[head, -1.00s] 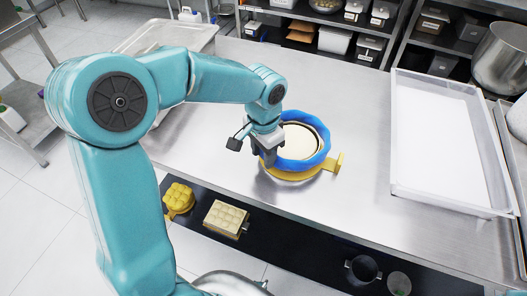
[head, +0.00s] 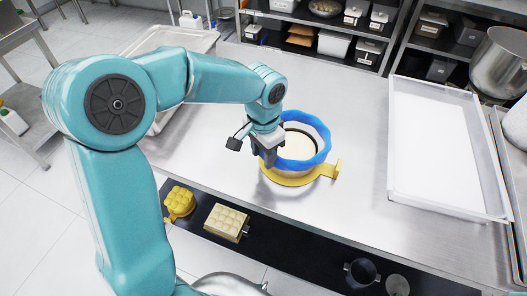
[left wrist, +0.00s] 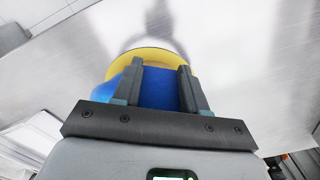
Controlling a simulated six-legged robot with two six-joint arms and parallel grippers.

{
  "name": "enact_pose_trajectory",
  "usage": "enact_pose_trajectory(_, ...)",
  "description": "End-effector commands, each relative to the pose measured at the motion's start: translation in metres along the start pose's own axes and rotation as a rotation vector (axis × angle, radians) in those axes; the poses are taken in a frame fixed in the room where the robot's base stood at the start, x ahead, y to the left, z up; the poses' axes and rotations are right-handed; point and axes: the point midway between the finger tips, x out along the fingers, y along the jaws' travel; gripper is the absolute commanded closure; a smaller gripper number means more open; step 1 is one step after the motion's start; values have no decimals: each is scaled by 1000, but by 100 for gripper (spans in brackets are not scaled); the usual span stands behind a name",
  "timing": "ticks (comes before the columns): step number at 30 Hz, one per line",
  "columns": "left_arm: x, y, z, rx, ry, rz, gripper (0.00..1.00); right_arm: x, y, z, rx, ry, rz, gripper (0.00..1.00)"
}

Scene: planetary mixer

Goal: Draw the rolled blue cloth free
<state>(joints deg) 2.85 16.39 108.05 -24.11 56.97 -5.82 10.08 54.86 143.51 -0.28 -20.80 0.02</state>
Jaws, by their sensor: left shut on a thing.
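The rolled blue cloth (head: 323,150) forms a ring at the middle of the steel table. It stands above a round yellow piece (head: 292,179) with a tab at its right; a cream disc (head: 297,143) shows inside the ring. My left gripper (head: 268,158) is shut on the ring's left side. In the left wrist view the blue cloth (left wrist: 158,92) lies between the fingers (left wrist: 162,68), with the yellow rim (left wrist: 152,53) beyond. The gripper hides part of the ring's left side, and I cannot tell whether its lower edge still touches the yellow piece. My right gripper is not in view.
A yellow mould (head: 179,202) and a cream block (head: 226,221) sit on the dark lower shelf (head: 285,255). The table between ring and tray is clear.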

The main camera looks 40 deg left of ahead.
Motion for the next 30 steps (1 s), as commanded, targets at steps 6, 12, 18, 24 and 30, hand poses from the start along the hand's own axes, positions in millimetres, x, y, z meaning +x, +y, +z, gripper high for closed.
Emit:
enact_pose_trajectory(6,-11,0,0,0,2,0,100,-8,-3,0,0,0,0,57)
enact_pose_trajectory(12,-20,0,0,0,2,0,100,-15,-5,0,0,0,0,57)
enact_pose_trajectory(18,-28,0,0,0,1,0,100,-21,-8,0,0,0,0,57)
enact_pose_trajectory(24,-30,0,0,0,1,0,100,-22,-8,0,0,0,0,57)
enact_pose_trajectory(30,-30,0,0,0,1,0,100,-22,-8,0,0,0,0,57)
